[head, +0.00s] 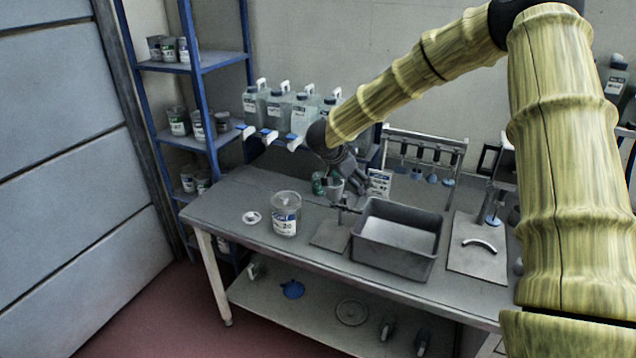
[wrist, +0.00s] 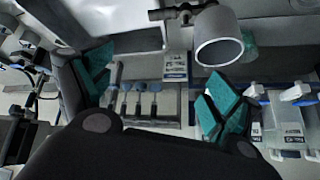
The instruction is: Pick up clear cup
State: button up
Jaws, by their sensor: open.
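A clear, see-through cup (head: 286,214) with a white and blue label stands upright on the bench (head: 258,185), toward its left front. A smaller, green-labelled container (head: 318,183) stands farther back, close to a grey cup-shaped piece (head: 336,188) on a stand. The grey piece shows large in the wrist view (wrist: 218,40), with a teal object (wrist: 249,46) partly hidden behind it. My gripper (head: 349,178) is over the back of the bench, right of the clear cup and apart from it. Its teal-padded fingers (wrist: 156,92) are spread with nothing held between them.
A grey tray (head: 397,265) sits right of the stand. A small white disc (head: 251,217) lies left of the clear cup. Several bottles (head: 276,108) stand along the back wall, beside a hanging rack (head: 425,145). A blue shelf unit (head: 203,62) stands at left.

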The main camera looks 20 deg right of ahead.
aim_at(317, 189)
jog(key=i, duration=1.05)
